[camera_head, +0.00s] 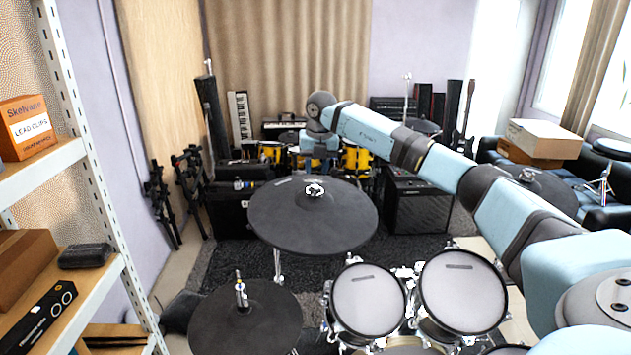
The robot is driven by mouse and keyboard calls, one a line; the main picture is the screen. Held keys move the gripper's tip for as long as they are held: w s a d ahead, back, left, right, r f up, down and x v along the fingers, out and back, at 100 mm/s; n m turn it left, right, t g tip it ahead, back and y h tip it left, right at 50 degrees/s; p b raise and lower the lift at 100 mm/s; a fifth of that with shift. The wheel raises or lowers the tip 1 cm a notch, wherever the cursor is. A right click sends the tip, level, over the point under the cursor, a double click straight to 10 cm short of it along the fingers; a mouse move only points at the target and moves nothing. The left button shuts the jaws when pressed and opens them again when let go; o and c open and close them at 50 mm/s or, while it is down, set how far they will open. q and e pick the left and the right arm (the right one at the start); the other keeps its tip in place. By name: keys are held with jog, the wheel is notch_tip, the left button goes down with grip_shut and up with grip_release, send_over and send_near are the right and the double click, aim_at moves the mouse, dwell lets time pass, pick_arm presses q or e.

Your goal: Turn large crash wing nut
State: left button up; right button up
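The large crash (312,228) is a dark round cymbal pad in the middle of the head view. Its silver wing nut (314,190) sits at the centre on top of the pad. My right arm reaches in from the right, and its wrist bends down behind and above the nut. My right gripper (317,170) points down close above the wing nut. Its fingers are small and blend into the yellow drums behind, so I cannot tell their opening or whether they touch the nut. My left gripper is not in view.
A smaller dark cymbal pad (245,318) with its own stem is at the lower left. Two white drum pads (368,300) (462,290) stand at the lower right, below my arm. A shelf (75,225) with boxes is at the left. An amplifier (420,205) stands behind.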

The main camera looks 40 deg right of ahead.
aim_at(318, 193)
notch_tip(318, 193, up, 9)
jog(key=s+b, duration=0.1)
jog(key=shift+s+a+r, duration=0.15)
dwell(0.5)
